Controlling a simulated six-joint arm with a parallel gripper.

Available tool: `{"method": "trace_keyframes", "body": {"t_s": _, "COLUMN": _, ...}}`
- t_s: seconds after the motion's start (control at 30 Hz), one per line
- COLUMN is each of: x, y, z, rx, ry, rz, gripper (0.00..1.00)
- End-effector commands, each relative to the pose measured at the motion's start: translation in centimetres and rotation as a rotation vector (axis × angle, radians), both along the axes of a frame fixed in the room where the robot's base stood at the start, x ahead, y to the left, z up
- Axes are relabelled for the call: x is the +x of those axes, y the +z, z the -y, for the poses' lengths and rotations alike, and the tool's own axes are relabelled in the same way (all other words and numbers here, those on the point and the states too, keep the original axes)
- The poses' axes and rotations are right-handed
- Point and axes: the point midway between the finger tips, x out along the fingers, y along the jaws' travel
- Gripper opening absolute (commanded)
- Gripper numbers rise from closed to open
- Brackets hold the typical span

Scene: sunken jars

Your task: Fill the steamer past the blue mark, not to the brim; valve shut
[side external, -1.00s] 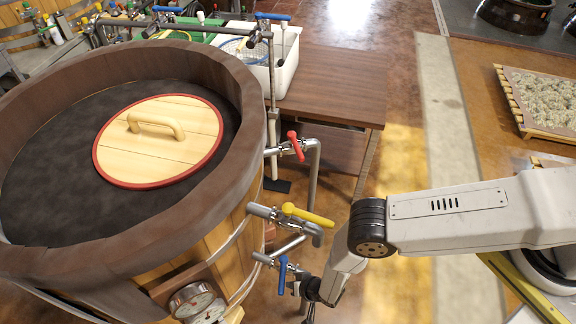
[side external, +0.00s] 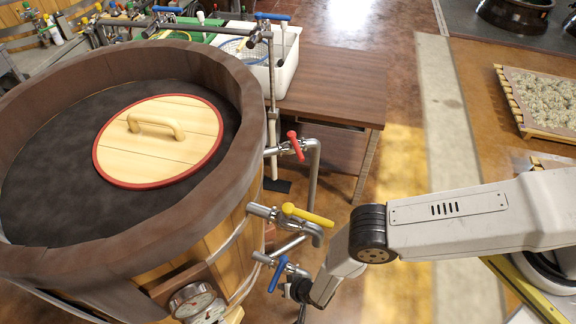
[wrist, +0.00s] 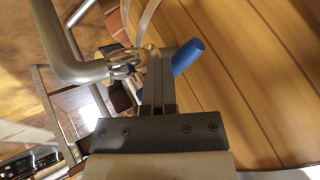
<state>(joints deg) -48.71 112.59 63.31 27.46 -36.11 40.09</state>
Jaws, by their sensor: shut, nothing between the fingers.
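The wooden steamer (side external: 215,92) is a large round tub at the left of the side view. A pale lid with a red rim (side external: 160,150) lies on its dark inner surface; I cannot tell a water level, and I see no blue mark. The blue valve handle (side external: 277,275) hangs on the lowest pipe, slanting down and left. In the wrist view the blue handle (wrist: 188,56) is just right of my gripper (wrist: 157,82), whose fingers are shut and empty. My gripper is close beside the handle; contact is unclear. In the side view the fingertips are largely hidden.
A yellow-handled valve (side external: 307,214) and a red-handled valve (side external: 295,145) sit above on nearby pipes. A gauge (side external: 190,302) is mounted low on the tub. A brown table (side external: 335,80) with a white bin (side external: 285,70) stands behind. The floor right of the table is open.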

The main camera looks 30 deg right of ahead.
Motion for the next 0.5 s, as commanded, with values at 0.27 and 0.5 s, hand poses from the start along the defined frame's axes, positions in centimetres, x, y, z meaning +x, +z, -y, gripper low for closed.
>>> {"method": "trace_keyframes", "body": {"t_s": 0.27, "x": -0.1, "y": 0.2, "z": -0.3, "rx": 0.008, "ry": 0.007, "rz": 0.01, "gripper": 0.0}}
{"method": "trace_keyframes", "body": {"t_s": 0.5, "x": -2.1, "y": -0.4, "z": 1.4, "rx": 0.001, "ry": 0.004, "rz": 0.002, "gripper": 0.0}}
